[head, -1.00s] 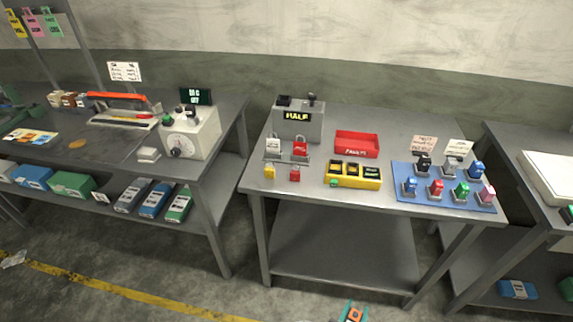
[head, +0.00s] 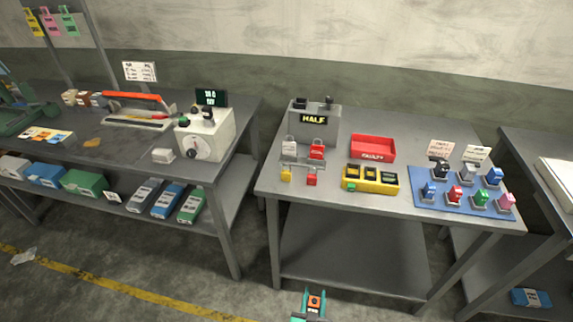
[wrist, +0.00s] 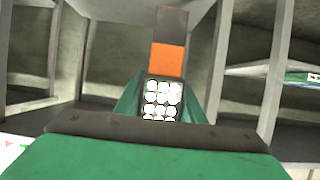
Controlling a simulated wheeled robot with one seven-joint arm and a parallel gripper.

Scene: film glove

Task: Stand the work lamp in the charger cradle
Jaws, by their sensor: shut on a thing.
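My gripper (head: 313,303) shows at the bottom edge of the head view, in front of the middle table and below its top. It is shut on the work lamp (wrist: 167,58), which has a dark end, an orange band and a panel of round white LEDs between the teal fingers in the wrist view. The lamp's orange part (head: 315,300) also shows in the head view. A yellow block with dark slots (head: 370,181) sits at the front of the middle table. I cannot tell for sure whether it is the charger cradle.
The middle table also holds a grey box marked HALF (head: 313,122), a red tray (head: 373,148), small padlock-like items (head: 316,150) and a blue mat (head: 420,201) with several coloured items. A left table carries a white dial box (head: 205,135). The floor in front has free room.

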